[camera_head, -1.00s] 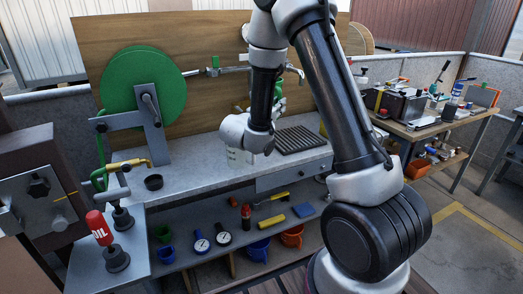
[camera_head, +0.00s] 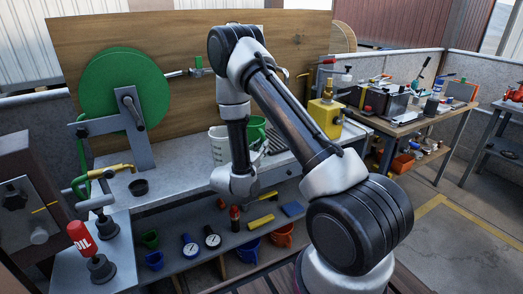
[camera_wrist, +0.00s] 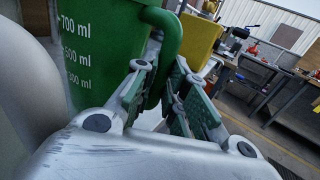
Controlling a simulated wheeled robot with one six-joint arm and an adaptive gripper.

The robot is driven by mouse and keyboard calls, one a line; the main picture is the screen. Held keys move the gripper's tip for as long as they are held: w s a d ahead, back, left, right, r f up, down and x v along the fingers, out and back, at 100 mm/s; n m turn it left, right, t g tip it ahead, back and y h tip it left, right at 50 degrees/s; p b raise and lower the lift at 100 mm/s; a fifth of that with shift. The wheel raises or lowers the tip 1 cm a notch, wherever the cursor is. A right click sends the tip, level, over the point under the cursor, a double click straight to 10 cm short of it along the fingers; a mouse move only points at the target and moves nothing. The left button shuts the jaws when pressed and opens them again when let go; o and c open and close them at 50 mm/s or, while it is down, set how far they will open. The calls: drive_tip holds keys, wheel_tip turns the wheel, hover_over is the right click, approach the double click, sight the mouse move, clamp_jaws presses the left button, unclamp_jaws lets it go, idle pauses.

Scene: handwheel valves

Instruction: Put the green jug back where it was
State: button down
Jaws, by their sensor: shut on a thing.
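The green jug (camera_head: 255,130) is above the back of the workbench, partly hidden by my arm. In the wrist view its green wall (camera_wrist: 95,45) carries white marks reading 700, 500 and 300 ml, and it looks upright. My gripper (camera_wrist: 165,95) is shut on the jug's green handle (camera_wrist: 170,40). In the head view my gripper (camera_head: 262,153) is mostly behind my wrist. I cannot tell whether the jug's base touches the bench; it is hidden.
A white marked jug (camera_head: 218,146) stands just left of the green jug. A ribbed dark tray (camera_head: 283,138) lies to the right, with a yellow container (camera_head: 327,117) beyond. The bench top (camera_head: 180,180) between is clear.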

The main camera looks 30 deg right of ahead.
drive_tip(key=shift+f, duration=0.5)
drive_tip(key=c, duration=1.5)
unclamp_jaws()
drive_tip(key=shift+f, duration=0.1)
drive_tip(key=shift+o, duration=0.2)
